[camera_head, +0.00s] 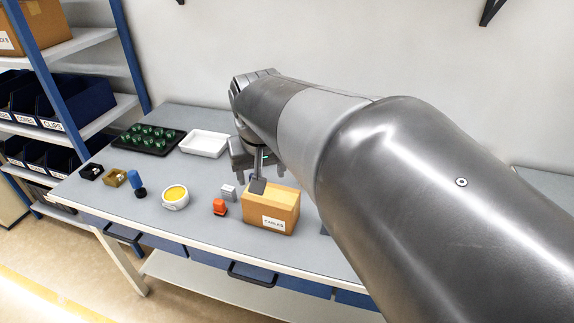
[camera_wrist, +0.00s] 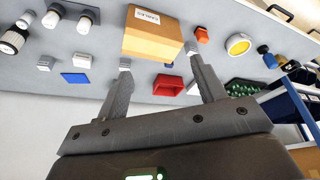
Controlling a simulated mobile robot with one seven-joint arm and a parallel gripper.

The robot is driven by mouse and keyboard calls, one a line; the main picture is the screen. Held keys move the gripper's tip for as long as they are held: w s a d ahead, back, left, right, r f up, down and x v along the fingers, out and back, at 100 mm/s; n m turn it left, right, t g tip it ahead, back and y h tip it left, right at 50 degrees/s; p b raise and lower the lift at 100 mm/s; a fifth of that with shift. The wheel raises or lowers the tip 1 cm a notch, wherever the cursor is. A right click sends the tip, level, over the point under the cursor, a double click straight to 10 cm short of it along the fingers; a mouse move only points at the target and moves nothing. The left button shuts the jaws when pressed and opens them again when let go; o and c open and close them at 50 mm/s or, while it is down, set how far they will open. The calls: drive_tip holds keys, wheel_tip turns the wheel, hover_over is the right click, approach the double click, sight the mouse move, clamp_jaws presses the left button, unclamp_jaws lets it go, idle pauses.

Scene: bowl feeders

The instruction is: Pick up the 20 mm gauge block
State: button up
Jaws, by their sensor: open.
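My gripper (camera_head: 250,182) hangs above the bench behind the cardboard box, pointing down. My arm hides the right side of the bench.
The cardboard box labelled CABLES (camera_head: 270,210) stands close to my gripper. The orange item (camera_head: 220,207), a yellow-topped round container (camera_head: 175,197), a white tray (camera_head: 204,143) and a black tray of green parts (camera_head: 149,138) are left. The wrist view shows a red bin (camera_wrist: 168,85) and blue pad (camera_wrist: 75,77).

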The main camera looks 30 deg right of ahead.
drive_tip(key=w+d+f+m+g, duration=0.25)
drive_tip(key=w+d+f, duration=0.25)
drive_tip(key=w+d, duration=0.7)
drive_tip(key=w+d+f+m, duration=0.1)
drive_tip(key=w+d+f, duration=0.1)
drive_tip(key=d+f, duration=0.1)
drive_tip(key=w+d+f+m+g, duration=0.1)
drive_tip(key=w+d+f, duration=0.2)
drive_tip(key=d+f, duration=0.1)
drive_tip(key=w+d+f+m+y, duration=0.1)
drive_tip(key=w+d+f, duration=0.1)
drive_tip(key=d+f, duration=0.1)
drive_tip(key=shift+w+d+f, duration=0.25)
drive_tip(key=shift+w+d, duration=0.1)
drive_tip(key=shift+d, duration=0.25)
drive_tip(key=shift+d+f, duration=0.15)
drive_tip(key=shift+f, duration=0.15)
wheel_tip(320, 180, down, 10)
drive_tip(key=shift+s+d+f, duration=0.1)
drive_tip(key=shift+f, duration=0.15)
drive_tip(key=shift+c, duration=0.4)
drive_tip(key=c, duration=1)
drive_tip(key=shift+r, duration=0.1)
drive_tip(key=shift+c, duration=0.2)
